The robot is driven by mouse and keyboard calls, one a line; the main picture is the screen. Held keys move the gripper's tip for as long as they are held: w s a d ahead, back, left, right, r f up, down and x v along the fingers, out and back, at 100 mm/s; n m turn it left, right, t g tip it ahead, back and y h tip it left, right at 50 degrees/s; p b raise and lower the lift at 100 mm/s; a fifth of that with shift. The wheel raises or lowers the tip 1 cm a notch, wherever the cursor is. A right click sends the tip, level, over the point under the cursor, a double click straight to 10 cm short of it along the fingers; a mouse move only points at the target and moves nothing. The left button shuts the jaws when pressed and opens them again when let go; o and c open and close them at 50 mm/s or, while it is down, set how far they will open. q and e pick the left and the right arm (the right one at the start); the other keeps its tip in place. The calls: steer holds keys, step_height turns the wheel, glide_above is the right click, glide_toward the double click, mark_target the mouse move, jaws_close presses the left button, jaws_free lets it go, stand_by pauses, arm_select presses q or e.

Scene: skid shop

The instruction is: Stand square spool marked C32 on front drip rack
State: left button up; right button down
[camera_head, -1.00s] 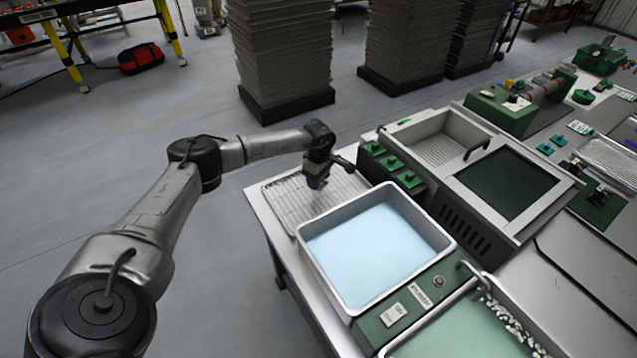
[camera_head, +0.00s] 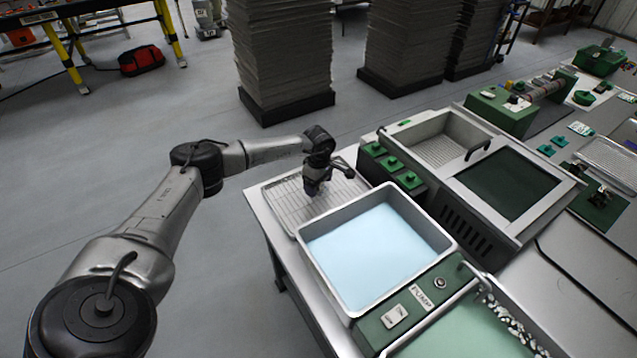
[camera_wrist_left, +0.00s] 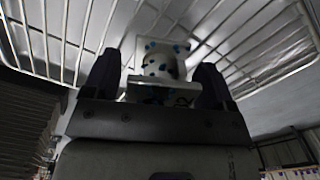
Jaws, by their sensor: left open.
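My left gripper (camera_head: 312,192) is over the wire drip rack (camera_head: 283,193) beside the pale blue tank. In the left wrist view its two dark fingers (camera_wrist_left: 157,72) stand apart, one on each side of a white spool (camera_wrist_left: 150,50) with square flanges and blue spots. The spool is close to the wires of the rack, which also shows in the left wrist view (camera_wrist_left: 262,38). Any gap between spool and fingers or wires is unclear, and no C32 mark is readable. In the head view the gripper hides the spool. My right gripper is not in view.
The pale blue tank (camera_head: 378,248) stands directly beside the rack, with a raised rim. Green switch boxes (camera_head: 392,165) and a dark-topped unit (camera_head: 508,182) are on the right. A green tank (camera_head: 465,335) is at the front. Open floor lies left of the bench.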

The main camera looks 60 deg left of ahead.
arm_select(q)
step_height(320, 180, up, 12)
steer(key=p, duration=0.3)
steer(key=shift+r, duration=0.2)
stand_by(0.5)
